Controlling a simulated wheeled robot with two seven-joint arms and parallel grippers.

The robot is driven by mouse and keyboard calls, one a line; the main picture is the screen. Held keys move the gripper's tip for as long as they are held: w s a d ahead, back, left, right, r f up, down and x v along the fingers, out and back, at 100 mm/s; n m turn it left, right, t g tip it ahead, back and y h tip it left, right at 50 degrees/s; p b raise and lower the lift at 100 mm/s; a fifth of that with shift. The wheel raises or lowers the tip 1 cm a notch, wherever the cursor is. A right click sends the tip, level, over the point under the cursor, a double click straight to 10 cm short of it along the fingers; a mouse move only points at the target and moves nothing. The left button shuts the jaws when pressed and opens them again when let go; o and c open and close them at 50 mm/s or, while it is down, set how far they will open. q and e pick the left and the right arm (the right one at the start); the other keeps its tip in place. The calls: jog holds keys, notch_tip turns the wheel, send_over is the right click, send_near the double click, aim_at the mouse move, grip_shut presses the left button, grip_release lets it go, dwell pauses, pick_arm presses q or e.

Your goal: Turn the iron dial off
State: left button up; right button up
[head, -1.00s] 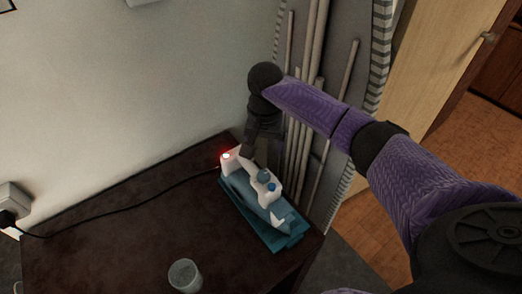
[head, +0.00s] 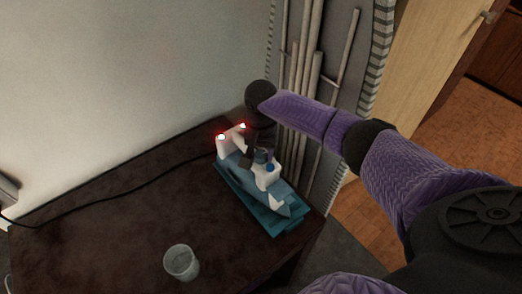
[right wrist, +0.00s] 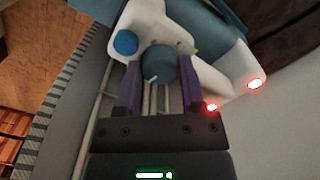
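The iron (head: 236,180), teal and white, lies on its teal base on the dark table. Its round teal dial (right wrist: 160,68) shows in the right wrist view with a pale pointer mark. A blue button (right wrist: 126,43) sits beside the dial; it also shows in the head view (head: 270,168). My right gripper (right wrist: 160,92) is open, with its two purple fingers on either side of the dial. Small gaps seem to show, but I cannot tell whether a finger touches it. In the head view my right gripper (head: 261,150) partly hides the dial. My left gripper is not in view.
Red lights (head: 220,137) glow at the iron's handle end. A clear glass (head: 181,262) stands at the table's front. A black cord (head: 120,191) runs left from the iron. A grey striped-edge board (head: 355,85) and poles stand behind.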

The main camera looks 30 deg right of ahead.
grip_shut()
jog(key=shift+r, duration=0.1)
jog(key=shift+r+n+p, duration=0.1)
jog(key=shift+n+p, duration=0.7)
jog(key=shift+p, duration=0.2)
jog(key=n+p, duration=0.1)
jog(key=n, duration=0.1)
jog(key=shift+n+p, duration=0.3)
jog(key=shift+p, duration=0.05)
jog(key=n+p, duration=0.1)
jog(key=n, duration=0.8)
jog(key=shift+p, duration=0.35)
jog(key=shift+n, duration=0.5)
